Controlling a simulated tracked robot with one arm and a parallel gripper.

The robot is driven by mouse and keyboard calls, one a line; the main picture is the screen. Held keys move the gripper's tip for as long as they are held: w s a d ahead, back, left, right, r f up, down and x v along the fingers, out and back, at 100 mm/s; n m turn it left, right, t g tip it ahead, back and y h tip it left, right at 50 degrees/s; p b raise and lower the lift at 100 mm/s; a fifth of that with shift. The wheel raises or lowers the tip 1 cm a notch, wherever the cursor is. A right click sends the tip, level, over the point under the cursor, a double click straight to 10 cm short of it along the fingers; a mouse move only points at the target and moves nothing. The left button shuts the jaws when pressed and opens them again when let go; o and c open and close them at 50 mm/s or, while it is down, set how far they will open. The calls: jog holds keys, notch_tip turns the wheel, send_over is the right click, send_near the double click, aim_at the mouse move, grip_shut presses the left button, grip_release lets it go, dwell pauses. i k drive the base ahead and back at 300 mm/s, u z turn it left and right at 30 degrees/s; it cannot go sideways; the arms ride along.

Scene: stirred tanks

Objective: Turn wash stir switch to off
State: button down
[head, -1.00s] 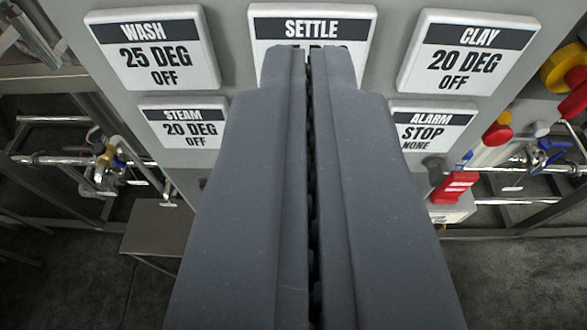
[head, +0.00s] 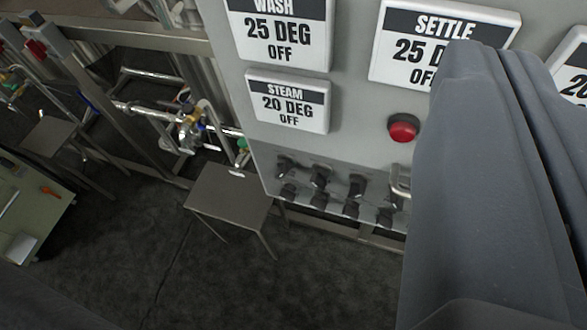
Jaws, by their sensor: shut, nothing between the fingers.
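The grey control panel (head: 350,105) fills the upper right of the head view. Its wash display (head: 283,35) reads 25 DEG, OFF. Below the displays is a row of several small dark switches (head: 322,176), with a second row of dark knobs under them. Their labels are too small to read, so I cannot tell which is the wash stir switch. My gripper (head: 490,55) is shut and empty, large at the right, in front of the settle display (head: 440,42). It hides the panel's right part and perhaps more switches.
A red push button (head: 403,127) and a steam display (head: 288,101) are on the panel. A metal handle (head: 400,182) is near the switches. A small grey table (head: 230,195) stands below. Pipes and valves (head: 190,130) are at left. The dark floor is open at bottom centre.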

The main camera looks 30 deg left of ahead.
aim_at(284, 165)
jog(key=z, duration=1.45)
jog(key=k, duration=0.65)
jog(key=u, duration=0.9)
